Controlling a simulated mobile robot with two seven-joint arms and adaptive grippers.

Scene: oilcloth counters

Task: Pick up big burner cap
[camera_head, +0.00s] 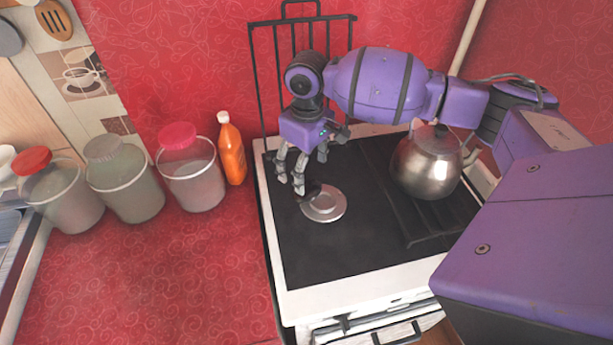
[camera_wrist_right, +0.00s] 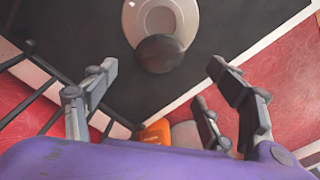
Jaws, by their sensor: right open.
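A round silver-grey burner piece (camera_head: 323,204) with a raised centre lies on the black stovetop, and it also shows at the top of the right wrist view (camera_wrist_right: 135,22). A smaller dark round piece (camera_wrist_right: 160,54) overlaps its near edge in that view. I cannot tell which of the two is the big burner cap. My right gripper (camera_head: 308,170) is open and empty above the stovetop, just behind and left of the burner piece. In the right wrist view its fingers (camera_wrist_right: 162,75) are spread wide, with the dark piece ahead between them. My left gripper is not in view.
A metal kettle (camera_head: 429,165) stands on the stove's right side. A raised black rack (camera_head: 262,80) is behind. An orange bottle (camera_head: 231,150) and several lidded jars (camera_head: 190,178) stand on the left. The red counter (camera_head: 180,280) in front of them is clear.

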